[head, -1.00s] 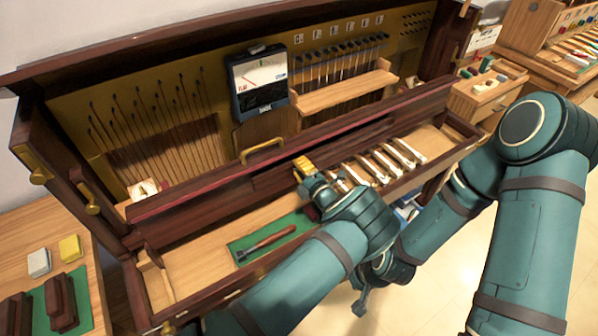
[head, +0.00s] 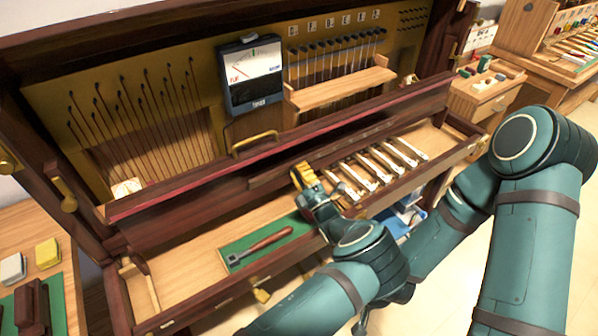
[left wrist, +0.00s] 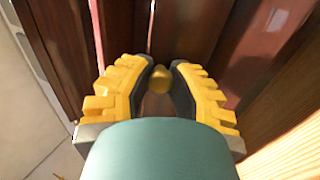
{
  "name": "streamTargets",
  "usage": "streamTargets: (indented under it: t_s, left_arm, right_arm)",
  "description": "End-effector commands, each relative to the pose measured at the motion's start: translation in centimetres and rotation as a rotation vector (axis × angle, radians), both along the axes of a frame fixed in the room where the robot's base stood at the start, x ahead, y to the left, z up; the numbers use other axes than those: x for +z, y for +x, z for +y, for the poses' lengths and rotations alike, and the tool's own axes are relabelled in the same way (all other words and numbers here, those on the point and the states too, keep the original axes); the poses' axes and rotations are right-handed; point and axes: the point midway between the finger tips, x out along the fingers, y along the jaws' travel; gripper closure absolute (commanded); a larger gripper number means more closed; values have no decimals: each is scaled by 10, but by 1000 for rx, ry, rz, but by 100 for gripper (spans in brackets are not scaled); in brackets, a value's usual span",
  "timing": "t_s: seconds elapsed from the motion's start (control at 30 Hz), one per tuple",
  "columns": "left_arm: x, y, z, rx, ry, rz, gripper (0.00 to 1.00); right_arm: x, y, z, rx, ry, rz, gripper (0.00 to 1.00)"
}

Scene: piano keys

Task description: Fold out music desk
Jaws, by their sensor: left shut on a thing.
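The music desk (head: 190,193) looks to be the long dark red-brown panel with a brass handle (head: 255,142), lying across the piano's opening. My left gripper (head: 303,175), with yellow fingers, is at the panel's front side near the middle. In the left wrist view its fingers (left wrist: 158,84) are shut on a small brass knob (left wrist: 160,76) against dark wood. The knob is hidden in the head view. My right arm passes behind the left one. A small grey piece at the bottom edge may be its gripper, too little to read.
A green mat (head: 262,246) with a wood-handled tool (head: 265,240) lies in the tray below the panel. Several pale key parts (head: 375,165) are right of my left gripper. A meter (head: 252,75) and a small wooden shelf (head: 340,88) stand behind the panel.

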Motion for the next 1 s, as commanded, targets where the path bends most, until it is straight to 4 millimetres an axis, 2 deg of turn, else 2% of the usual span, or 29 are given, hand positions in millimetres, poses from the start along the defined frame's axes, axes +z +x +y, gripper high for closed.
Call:
streamTargets:
  t_s: [0.17, 0.2, 0.27, 0.3, 0.67, 0.77, 1.0]
  left_arm:
    - [0, 0, 0, 0, -1, 1, 100]
    - [0, 0, 0, 0, -1, 1, 73]
    - [0, 0, 0, 0, -1, 1, 52]
    - [0, 0, 0, 0, -1, 1, 46]
    - [4, 0, 0, 0, 0, 0, 46]
    - [16, 0, 0, -1, -1, -1, 46]
    - [62, 0, 0, 1, -1, -5, 46]
  right_arm:
    - [0, 0, 0, 0, 0, -1, 66]
    - [0, 0, 0, 0, 0, -1, 66]
    - [0, 0, 0, 0, 0, -1, 66]
    - [0, 0, 0, 0, 0, -1, 66]
    - [0, 0, 0, 0, 0, 0, 66]
    - [0, 0, 0, 0, 0, 0, 66]
    - [0, 0, 0, 0, 0, 0, 66]
